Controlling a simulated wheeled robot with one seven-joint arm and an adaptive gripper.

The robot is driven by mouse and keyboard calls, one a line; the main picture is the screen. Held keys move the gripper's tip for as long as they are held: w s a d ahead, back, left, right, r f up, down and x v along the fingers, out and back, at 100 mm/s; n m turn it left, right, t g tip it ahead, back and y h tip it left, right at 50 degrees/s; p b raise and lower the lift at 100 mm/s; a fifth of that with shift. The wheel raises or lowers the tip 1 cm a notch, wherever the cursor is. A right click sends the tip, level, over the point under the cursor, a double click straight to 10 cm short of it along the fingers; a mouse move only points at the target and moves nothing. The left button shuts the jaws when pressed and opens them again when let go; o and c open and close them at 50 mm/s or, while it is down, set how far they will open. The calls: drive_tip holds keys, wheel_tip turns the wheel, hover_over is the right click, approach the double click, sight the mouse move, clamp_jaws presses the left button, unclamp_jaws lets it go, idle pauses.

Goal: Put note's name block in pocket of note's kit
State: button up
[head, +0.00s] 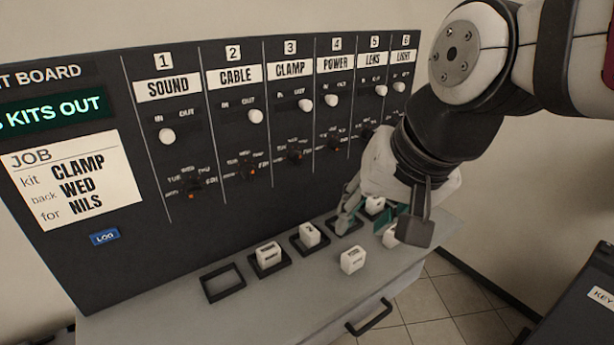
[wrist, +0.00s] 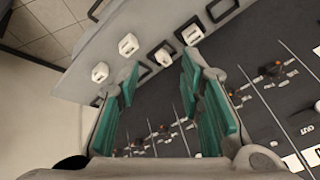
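The note (head: 77,177) reads kit CLAMP, back WED, for NILS. The CLAMP column is number 3 on the board. Its pocket (head: 326,245) appears to hold a white block (head: 310,235). Another white block (head: 268,254) sits in the pocket to its left. One white block (head: 352,260) lies loose on the shelf, and another (head: 391,236) is partly hidden by my gripper. The names are too small to read. My gripper (head: 372,222) is open and empty above the shelf; the wrist view shows its green-padded fingers apart (wrist: 161,61).
The leftmost pocket (head: 206,287) is empty. The upright board (head: 105,265) with sliders and dials stands behind the pockets. A drawer handle (head: 370,318) juts from the shelf front. A dark case (head: 580,310) stands at the right. The shelf's front left is clear.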

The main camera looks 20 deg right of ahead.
drive_tip(key=s+n, duration=0.2)
drive_tip(key=s+d+n+h, duration=0.1)
drive_tip(key=s+n, duration=0.1)
drive_tip(key=shift+s+r+n, duration=0.15)
drive_tip(key=shift+s+n, duration=0.1)
drive_tip(key=shift+n, duration=0.15)
drive_tip(key=shift+w+f+b, duration=0.65)
drive_tip(key=shift+w+b, duration=0.05)
idle(1.2)
